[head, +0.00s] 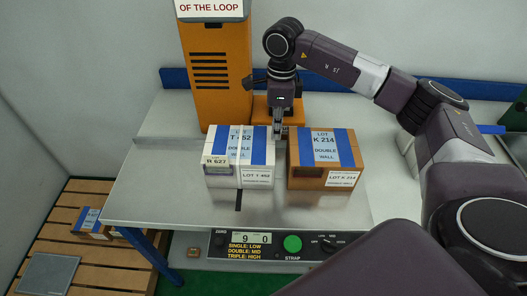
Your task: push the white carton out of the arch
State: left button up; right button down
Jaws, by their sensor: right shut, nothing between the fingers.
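The white carton (222,176) sits upright on the steel table, left of centre, in the head view. It has blue bands, a label reading LOT T 452 DOUBLE WALL and a small R 627 tag. An orange machine tower (215,95) stands just behind it; I cannot make out a full arch around the carton. My right gripper (279,134) is shut and empty, pointing down at the back, by the gap between the white carton and a brown carton (303,178). I cannot tell whether it touches either one. My left gripper is out of view.
The brown carton, marked K 214, stands close on the right. The steel table (165,190) is clear at left and in front. A control panel (270,246) with a green button runs along its front. A slatted pallet (45,240) with a carton lies low at left.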

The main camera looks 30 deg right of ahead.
jog(key=f+p, duration=0.1)
jog(key=f, duration=0.2)
jog(key=f+p, duration=0.1)
jog(key=f, duration=0.2)
jog(key=d+f+p, duration=0.1)
jog(key=f, duration=0.1)
jog(key=shift+s+d+f, duration=0.1)
jog(key=shift+s+f, duration=0.15)
jog(key=shift+f, duration=0.15)
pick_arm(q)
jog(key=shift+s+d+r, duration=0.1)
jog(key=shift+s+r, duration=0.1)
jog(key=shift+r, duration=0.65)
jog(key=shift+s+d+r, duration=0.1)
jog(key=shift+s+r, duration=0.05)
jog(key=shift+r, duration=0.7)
pick_arm(e)
jog(key=shift+f, duration=0.5)
